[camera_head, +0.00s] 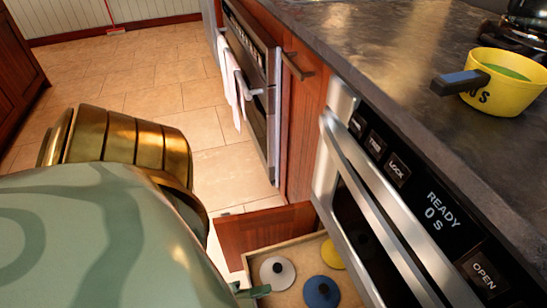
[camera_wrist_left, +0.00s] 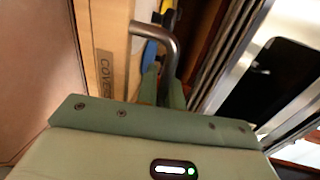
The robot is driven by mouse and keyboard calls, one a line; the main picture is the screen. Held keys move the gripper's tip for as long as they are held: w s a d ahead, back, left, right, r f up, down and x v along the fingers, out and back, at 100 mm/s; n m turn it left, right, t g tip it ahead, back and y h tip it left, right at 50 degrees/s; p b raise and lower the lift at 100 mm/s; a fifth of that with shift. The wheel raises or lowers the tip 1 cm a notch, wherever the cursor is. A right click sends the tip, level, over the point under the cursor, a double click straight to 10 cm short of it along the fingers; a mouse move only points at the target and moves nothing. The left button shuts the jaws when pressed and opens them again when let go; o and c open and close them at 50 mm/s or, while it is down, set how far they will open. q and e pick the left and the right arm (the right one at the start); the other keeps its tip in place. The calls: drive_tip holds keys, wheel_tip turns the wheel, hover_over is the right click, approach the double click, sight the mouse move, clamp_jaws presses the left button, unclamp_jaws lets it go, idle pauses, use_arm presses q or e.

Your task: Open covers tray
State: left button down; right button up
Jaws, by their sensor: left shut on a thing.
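The covers tray (camera_head: 299,252) is a light wooden drawer under the microwave, standing open. A white cover (camera_head: 277,271), a blue cover (camera_head: 321,292) and a yellow cover (camera_head: 333,254) lie inside it. In the left wrist view its front carries a partly hidden label (camera_wrist_left: 106,72) reading "COV". A curved metal handle (camera_wrist_left: 167,42) shows beside that label. My left gripper (camera_head: 252,292) is at the drawer's left side in the head view. In the wrist view its fingers (camera_wrist_left: 162,86) are shut on the handle. My right gripper is not in view.
The microwave front (camera_head: 400,205) with its steel bar stands just right of the tray. A red-brown wooden panel (camera_head: 262,232) is behind the tray. A yellow pot (camera_head: 510,92) sits on the dark counter (camera_head: 390,60).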

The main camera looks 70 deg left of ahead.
use_arm(q)
drive_tip(key=shift+s, duration=0.5)
drive_tip(key=c, duration=1.8)
unclamp_jaws()
